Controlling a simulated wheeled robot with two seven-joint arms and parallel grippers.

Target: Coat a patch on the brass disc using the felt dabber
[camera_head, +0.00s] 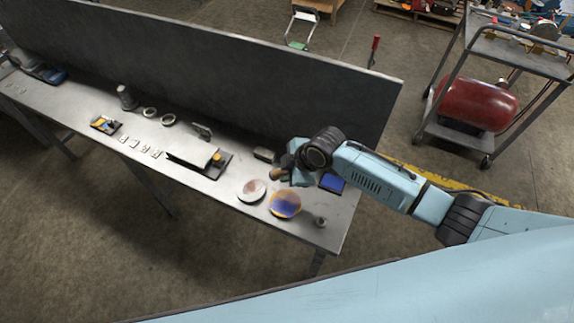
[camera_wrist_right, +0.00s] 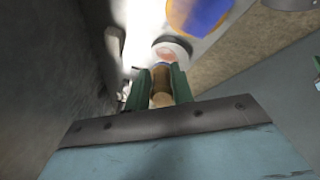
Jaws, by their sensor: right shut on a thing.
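The brass disc (camera_head: 285,204) lies near the front right of the steel table, with a large blue-violet area and orange-gold elsewhere. In the right wrist view the disc (camera_wrist_right: 197,14) shows at the top edge, partly cut off. My right gripper (camera_head: 281,175) is above the table, behind the discs. In the right wrist view its green fingers (camera_wrist_right: 161,88) are shut on a brown, cylindrical wooden-looking piece, the felt dabber (camera_wrist_right: 161,80). The dabber's far end points toward a pale round disc (camera_wrist_right: 172,49) with a pinkish centre. Whether they touch is unclear. My left gripper is out of view.
The pale disc (camera_head: 251,190) lies left of the brass disc. A blue pad (camera_head: 332,183) is to the right, and a small grey cup (camera_head: 320,221) is near the table's right corner. A dark upright panel (camera_head: 230,75) runs behind. A dark tray (camera_head: 217,165) lies further left.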

